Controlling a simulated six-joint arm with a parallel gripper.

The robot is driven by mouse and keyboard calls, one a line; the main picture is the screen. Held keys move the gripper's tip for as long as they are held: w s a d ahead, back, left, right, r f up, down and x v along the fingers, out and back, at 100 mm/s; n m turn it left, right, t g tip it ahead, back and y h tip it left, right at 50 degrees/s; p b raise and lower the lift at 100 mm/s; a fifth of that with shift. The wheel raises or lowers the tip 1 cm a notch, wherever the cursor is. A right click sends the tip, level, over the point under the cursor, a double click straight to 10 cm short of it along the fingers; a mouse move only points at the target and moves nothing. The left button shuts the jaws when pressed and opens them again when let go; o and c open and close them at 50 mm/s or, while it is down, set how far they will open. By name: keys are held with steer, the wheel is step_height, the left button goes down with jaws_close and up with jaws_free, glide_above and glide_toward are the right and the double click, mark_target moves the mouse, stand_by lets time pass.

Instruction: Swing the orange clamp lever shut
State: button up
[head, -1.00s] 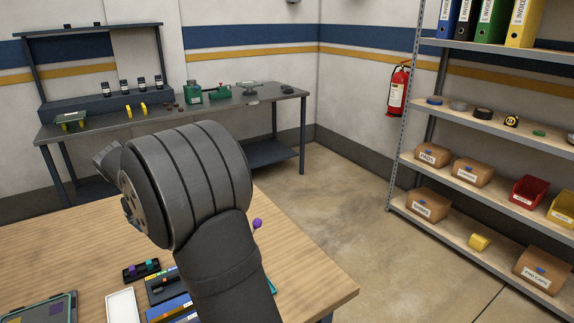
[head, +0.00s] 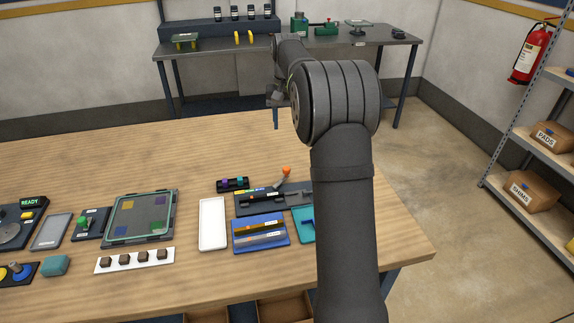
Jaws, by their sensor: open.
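The orange clamp lever (head: 285,174) stands tilted up from a dark grey fixture (head: 272,201) on the wooden table, its orange knob uppermost. The fixture's right end is partly hidden by my arm. My gripper (head: 276,118) is in the head view, small and partly hidden by my own arm links. It is above the table's far part, beyond and above the lever, and apart from it. It is open, with nothing seen between its fingers.
A white tray (head: 212,224), a blue block with bars (head: 260,234), a small black holder (head: 232,185) and a teal piece (head: 303,226) lie close around the fixture. A framed plate (head: 142,216) lies further left. The table's far part (head: 180,155) is clear.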

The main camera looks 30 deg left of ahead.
mark_target(286, 168)
step_height(286, 168, down, 17)
steer(key=shift+r, duration=0.15)
stand_by(0.4)
jaws_close()
